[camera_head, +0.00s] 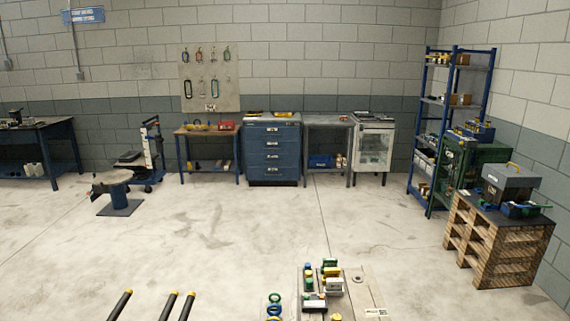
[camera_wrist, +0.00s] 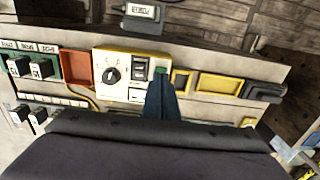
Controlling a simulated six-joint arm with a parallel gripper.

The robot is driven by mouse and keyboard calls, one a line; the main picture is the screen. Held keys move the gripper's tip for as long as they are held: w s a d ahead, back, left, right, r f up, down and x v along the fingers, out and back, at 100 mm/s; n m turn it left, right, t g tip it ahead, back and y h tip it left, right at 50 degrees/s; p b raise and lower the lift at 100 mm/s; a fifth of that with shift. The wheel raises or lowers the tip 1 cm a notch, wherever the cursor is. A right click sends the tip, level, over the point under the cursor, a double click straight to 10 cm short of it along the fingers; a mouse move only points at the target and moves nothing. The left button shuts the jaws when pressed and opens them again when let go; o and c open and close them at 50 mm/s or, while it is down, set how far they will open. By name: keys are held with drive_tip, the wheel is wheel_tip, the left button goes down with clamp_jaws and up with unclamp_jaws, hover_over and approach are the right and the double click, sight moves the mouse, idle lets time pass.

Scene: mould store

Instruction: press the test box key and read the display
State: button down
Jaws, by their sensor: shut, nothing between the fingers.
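In the wrist view a cream box with a yellow edge (camera_wrist: 103,58) lies across the upper middle. It has a black round knob (camera_wrist: 112,74), a dark switch (camera_wrist: 140,73) and a small white label. I take it to be the test box. My gripper (camera_wrist: 160,80) is shut and empty, its dark blue fingers pointing at the box's right part. A small green spot (camera_wrist: 160,70) shows right at the fingertips; I cannot tell whether it is the key or whether they touch. No lit display can be made out. My gripper is not seen in the head view.
In the wrist view, a red-orange tray (camera_wrist: 76,68) is left of the box and yellow trays (camera_wrist: 220,86) are right. A dark labelled block (camera_wrist: 143,16) is above. In the head view, a pallet stand (camera_head: 490,240) is at right; the middle floor (camera_head: 220,240) is clear.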

drive_tip(key=shift+r+p, duration=1.6)
drive_tip(key=shift+r, duration=0.8)
drive_tip(key=w+d+r+m, duration=0.3)
drive_tip(key=w+d, duration=0.3)
drive_tip(key=w, duration=0.3)
drive_tip(key=w+d+r+m, duration=0.2)
drive_tip(key=w+d, duration=0.3)
drive_tip(key=w, duration=0.5)
drive_tip(key=w+d+r+m, duration=0.3)
drive_tip(key=w+d, duration=0.3)
drive_tip(key=w, duration=0.3)
drive_tip(key=w+d+r+m, duration=0.1)
drive_tip(key=w+d+m, duration=0.2)
drive_tip(key=d, duration=0.6)
drive_tip(key=w+d+r+m, duration=0.1)
drive_tip(key=w+d+m, duration=0.1)
drive_tip(key=d, duration=0.6)
drive_tip(key=s+d+m, duration=0.2)
drive_tip(key=d, duration=0.5)
drive_tip(key=s+d+m, duration=0.3)
drive_tip(key=d, duration=0.4)
drive_tip(key=shift+r, duration=0.3)
